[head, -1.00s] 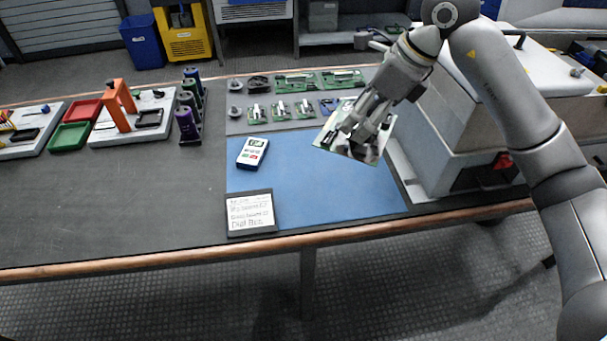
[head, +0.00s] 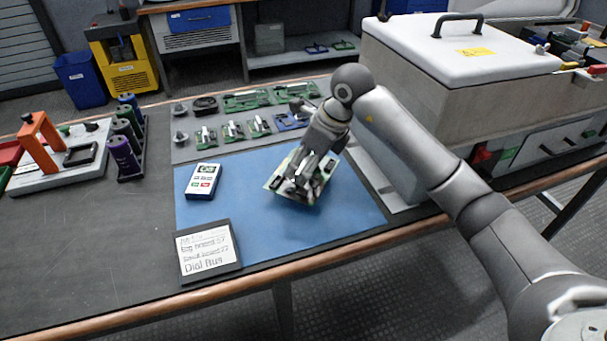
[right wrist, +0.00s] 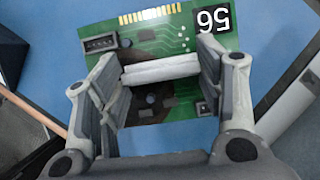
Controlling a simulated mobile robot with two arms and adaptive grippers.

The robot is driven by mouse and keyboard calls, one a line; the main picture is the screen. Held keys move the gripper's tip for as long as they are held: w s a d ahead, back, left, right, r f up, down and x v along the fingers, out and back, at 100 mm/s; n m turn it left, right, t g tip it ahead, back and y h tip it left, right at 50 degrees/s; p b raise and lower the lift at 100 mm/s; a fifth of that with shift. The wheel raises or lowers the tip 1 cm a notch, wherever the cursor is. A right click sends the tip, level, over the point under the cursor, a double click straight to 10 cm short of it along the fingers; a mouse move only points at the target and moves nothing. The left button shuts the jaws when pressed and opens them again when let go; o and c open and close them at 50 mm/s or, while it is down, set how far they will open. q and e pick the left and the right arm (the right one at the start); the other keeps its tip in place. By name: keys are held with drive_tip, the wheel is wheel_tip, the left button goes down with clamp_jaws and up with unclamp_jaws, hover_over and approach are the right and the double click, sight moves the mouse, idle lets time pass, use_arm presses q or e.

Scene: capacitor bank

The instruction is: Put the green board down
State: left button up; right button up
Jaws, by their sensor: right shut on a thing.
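The green board (head: 275,181) is over the right part of the blue mat (head: 240,225). My right gripper (head: 302,180) is above it and shut on it. In the right wrist view the board (right wrist: 160,45) shows a gold edge connector, a dark socket and a black label reading 56. There the fingers of my right gripper (right wrist: 160,72) close on a pale bar across the board. The board looks close to the mat, but I cannot tell whether it touches. My left gripper is not in view.
A handheld meter (head: 203,181) and a written sign (head: 206,250) are at the mat's left side. Several small boards lie on the grey strip (head: 185,150) behind. A large white-lidded machine (head: 450,80) stands at right. The mat's middle is clear.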

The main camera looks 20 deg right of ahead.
wheel_tip(320, 180, down, 3)
drive_tip(key=shift+r, duration=0.2)
drive_tip(key=shift+f, duration=0.25)
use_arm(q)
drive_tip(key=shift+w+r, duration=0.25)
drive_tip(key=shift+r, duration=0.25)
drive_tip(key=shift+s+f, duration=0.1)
use_arm(e)
drive_tip(key=shift+f, duration=0.1)
drive_tip(key=o, duration=1.1)
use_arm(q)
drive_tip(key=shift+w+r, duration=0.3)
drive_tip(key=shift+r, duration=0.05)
